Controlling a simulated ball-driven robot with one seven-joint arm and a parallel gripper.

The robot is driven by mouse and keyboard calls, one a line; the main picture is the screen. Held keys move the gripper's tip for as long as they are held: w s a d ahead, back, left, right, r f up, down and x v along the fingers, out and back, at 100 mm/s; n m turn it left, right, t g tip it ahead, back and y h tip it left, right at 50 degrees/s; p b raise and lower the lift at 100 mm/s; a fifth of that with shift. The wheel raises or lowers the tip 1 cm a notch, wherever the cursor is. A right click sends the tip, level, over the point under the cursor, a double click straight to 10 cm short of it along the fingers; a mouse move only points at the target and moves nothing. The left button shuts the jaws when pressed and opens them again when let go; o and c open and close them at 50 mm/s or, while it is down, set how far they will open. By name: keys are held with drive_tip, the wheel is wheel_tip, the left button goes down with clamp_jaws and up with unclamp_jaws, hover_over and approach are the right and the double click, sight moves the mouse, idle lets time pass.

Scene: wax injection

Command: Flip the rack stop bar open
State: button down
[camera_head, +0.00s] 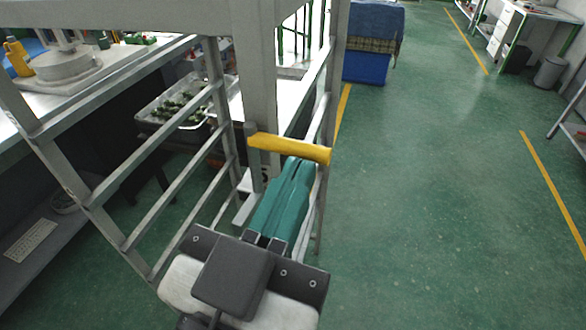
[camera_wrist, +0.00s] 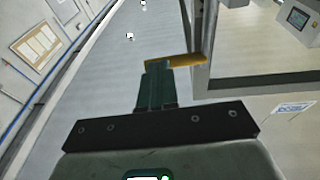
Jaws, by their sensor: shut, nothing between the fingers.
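The yellow rack stop bar (camera_head: 278,145) lies roughly level across the rack's upright post in the head view. It also shows in the wrist view (camera_wrist: 188,60), just beyond my fingertips. My gripper (camera_head: 299,165) has teal fingers closed together, with nothing held between them. The fingertips are right at the bar, just below its right half in the head view. I cannot tell whether they touch it. In the wrist view the fingers (camera_wrist: 157,68) point at the bar's left part.
The grey metal rack (camera_head: 262,75) has slanted rails to the left of my gripper. A tray of green pieces (camera_head: 150,117) sits behind the rails. A blue bin (camera_head: 367,68) stands beyond the rack. The green floor (camera_head: 430,190) to the right is clear.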

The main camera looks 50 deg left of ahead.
drive_tip(key=shift+w, duration=0.15)
drive_tip(key=shift+w+r+b, duration=0.25)
drive_tip(key=shift+w+b, duration=0.05)
drive_tip(key=shift+w, duration=0.35)
drive_tip(key=b+v, duration=0.3)
drive_tip(key=v, duration=0.8)
drive_tip(key=shift+s+a+f, duration=0.2)
drive_tip(key=shift+s, duration=0.05)
